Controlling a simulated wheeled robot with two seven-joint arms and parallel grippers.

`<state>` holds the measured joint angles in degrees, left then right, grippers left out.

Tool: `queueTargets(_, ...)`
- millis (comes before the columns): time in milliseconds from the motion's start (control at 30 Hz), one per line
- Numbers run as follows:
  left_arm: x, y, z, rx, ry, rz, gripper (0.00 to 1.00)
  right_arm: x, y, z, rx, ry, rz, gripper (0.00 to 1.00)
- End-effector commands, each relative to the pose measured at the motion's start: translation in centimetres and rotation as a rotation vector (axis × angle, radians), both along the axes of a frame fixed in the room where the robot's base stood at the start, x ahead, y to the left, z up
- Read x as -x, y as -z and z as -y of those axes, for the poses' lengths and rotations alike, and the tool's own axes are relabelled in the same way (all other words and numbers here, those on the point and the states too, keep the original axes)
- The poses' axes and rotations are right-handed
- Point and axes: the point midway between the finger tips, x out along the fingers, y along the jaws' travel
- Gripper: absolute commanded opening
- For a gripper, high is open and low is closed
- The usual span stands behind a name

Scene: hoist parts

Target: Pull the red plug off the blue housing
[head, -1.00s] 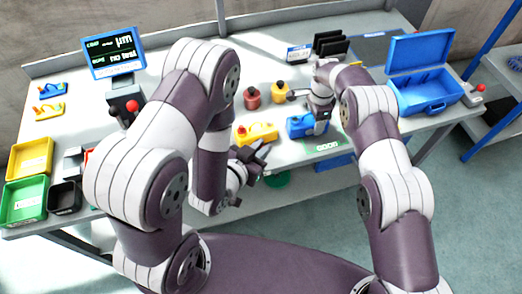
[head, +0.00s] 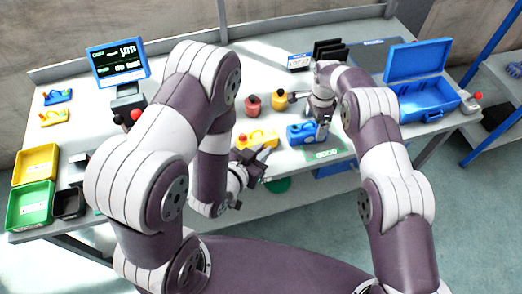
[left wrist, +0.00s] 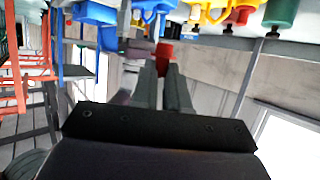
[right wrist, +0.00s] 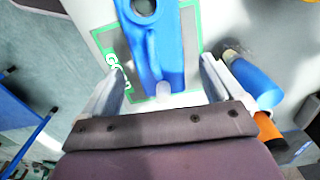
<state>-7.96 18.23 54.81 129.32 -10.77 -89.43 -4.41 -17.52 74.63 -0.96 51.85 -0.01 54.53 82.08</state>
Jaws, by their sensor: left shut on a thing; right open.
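The blue housing (head: 302,133) lies on the bench near its front edge. In the right wrist view the housing (right wrist: 155,45) lies between the spread fingers of my right gripper (right wrist: 164,72), with gaps on both sides. My left gripper (left wrist: 162,62) is shut on a small red piece, seemingly the red plug (left wrist: 165,50), at its fingertips. In the head view my left gripper (head: 264,154) is left of the housing, in front of a yellow housing (head: 258,138); the plug cannot be made out there.
A green-framed mat (head: 325,154) lies by the blue housing. Red (head: 252,105) and yellow (head: 279,100) parts stand behind. An open blue case (head: 425,97) is at the right. Yellow (head: 37,163) and green (head: 30,205) trays are at the left. An orange-and-blue object (right wrist: 252,82) lies beside my right gripper.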

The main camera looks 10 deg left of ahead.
Motion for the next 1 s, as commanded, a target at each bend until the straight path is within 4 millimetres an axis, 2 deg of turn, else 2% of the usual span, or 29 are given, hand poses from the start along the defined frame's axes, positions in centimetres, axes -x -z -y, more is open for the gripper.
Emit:
queueTargets(33,0.0,-2.4,0.0,0.0,0.0,0.0,0.0,-0.1,-2.7,0.0,-0.001,0.0,0.002,0.94)
queueTargets(333,0.0,-7.7,0.0,0.0,0.0,0.0,0.0,0.0,-8.7,0.0,0.0,0.0,0.001,0.94)
queueTargets(400,0.0,-4.2,0.0,0.0,0.0,-0.001,0.0,0.1,-6.7,0.4,0.0,0.001,0.001,0.94)
queueTargets(667,0.0,2.0,0.0,0.0,0.0,0.0,0.0,1.6,-6.3,2.5,-0.001,0.001,0.003,0.94)
queueTargets(700,0.0,1.7,0.0,0.0,0.0,0.001,0.0,2.2,-7.1,3.5,0.0,0.004,0.001,0.94)
queueTargets(833,0.0,2.3,0.0,0.0,0.0,0.0,0.0,4.0,-7.5,6.3,0.0,0.003,0.0,0.94)
queueTargets(1000,0.0,3.0,0.0,0.0,0.0,0.0,0.0,5.6,-7.6,8.7,0.0,0.002,0.0,0.94)
